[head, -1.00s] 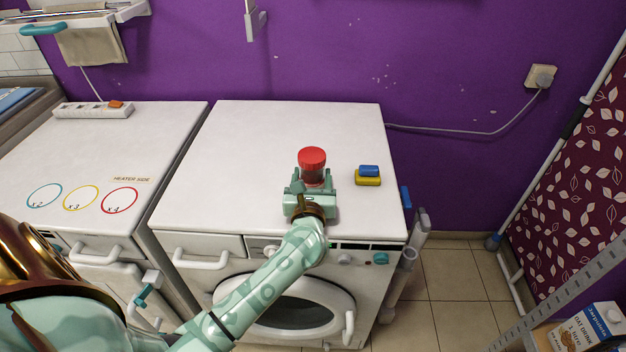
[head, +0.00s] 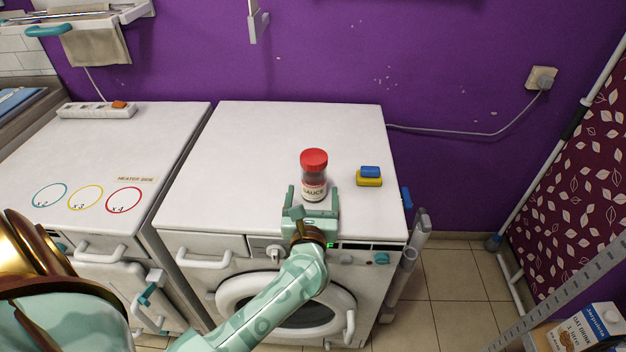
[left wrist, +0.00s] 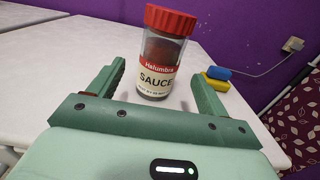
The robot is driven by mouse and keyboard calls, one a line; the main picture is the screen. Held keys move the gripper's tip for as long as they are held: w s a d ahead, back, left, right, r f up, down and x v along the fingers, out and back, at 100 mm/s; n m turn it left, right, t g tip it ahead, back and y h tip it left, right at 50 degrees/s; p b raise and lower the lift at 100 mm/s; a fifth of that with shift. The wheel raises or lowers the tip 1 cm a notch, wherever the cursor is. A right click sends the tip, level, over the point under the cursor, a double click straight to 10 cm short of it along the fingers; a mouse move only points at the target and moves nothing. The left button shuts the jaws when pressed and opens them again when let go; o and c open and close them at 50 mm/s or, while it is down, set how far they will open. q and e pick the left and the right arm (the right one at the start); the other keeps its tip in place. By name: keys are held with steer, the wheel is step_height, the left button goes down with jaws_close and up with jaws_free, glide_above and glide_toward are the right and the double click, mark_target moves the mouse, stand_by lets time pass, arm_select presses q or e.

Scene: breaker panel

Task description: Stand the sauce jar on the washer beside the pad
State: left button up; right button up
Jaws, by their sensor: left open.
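The sauce jar (head: 313,174), with a red lid and a "SAUCE" label, stands upright on top of the washer (head: 270,140). My left gripper (head: 312,197) is open just in front of it; in the left wrist view the jar (left wrist: 164,55) stands ahead between the two spread green fingers (left wrist: 152,85), with gaps on both sides. The pad (head: 369,181), yellow with a blue block (head: 370,171) on it, lies to the right of the jar, a short gap away. My right gripper is not in view.
A second white machine (head: 120,150) with coloured rings stands at the left, with a power strip (head: 95,110) at its back. A cable (head: 460,132) runs along the purple wall to a socket. The washer top behind and left of the jar is clear.

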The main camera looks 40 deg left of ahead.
arm_select(q)
steer(key=v, duration=0.6)
stand_by(1.1)
